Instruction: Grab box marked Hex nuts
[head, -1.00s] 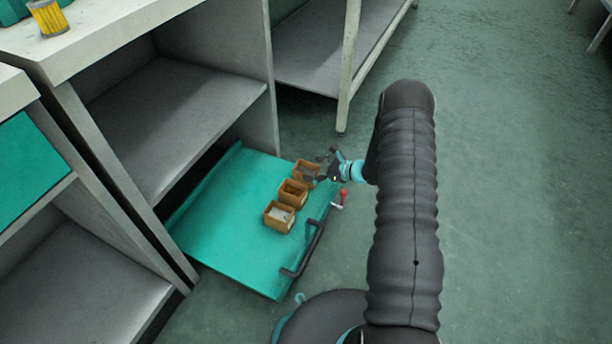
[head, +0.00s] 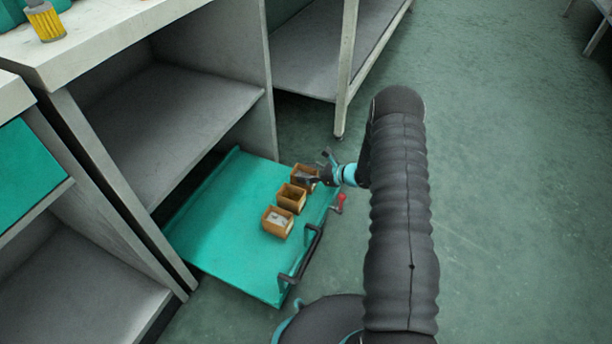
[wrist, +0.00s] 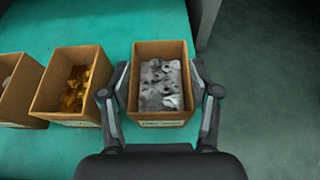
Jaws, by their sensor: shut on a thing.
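Three small brown open boxes stand in a row on a teal fold-down door. My gripper (head: 318,177) is at the farthest box (head: 303,172). In the wrist view my gripper (wrist: 160,95) has one finger on each side of this box (wrist: 160,122), shut on its side walls. The box holds grey metal pieces that look like nuts. A pale label is on its near face, too small to read. The box appears upright and at the door's surface; I cannot tell whether it is lifted.
The middle box (wrist: 72,84), with brass-coloured pieces, stands close to the left finger. The third box (head: 277,222) is nearer the door handle (head: 309,250). The teal door (head: 220,215) lies open below a grey cabinet shelf (head: 165,115). Open floor (head: 500,200) is on the right.

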